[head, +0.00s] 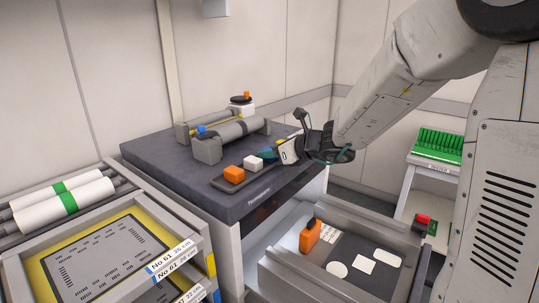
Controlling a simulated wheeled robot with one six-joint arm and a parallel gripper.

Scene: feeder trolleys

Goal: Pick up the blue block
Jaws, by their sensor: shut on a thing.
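The blue block (268,154) is at the right end of a dark tray (218,185) on the dark-topped trolley. It is partly covered by my gripper (277,153), which reaches in from the right and is shut on it. I cannot tell whether the block is clear of the tray. A white block (253,163) and an orange block (234,174) sit in the same tray, to the left of the blue one.
Grey rollers in a holder (207,149) stand behind the tray. An open drawer (290,280) below holds an orange item (310,236) and pale pieces. A trolley with panels and white rolls (75,196) is at left, a green rack (438,146) at right.

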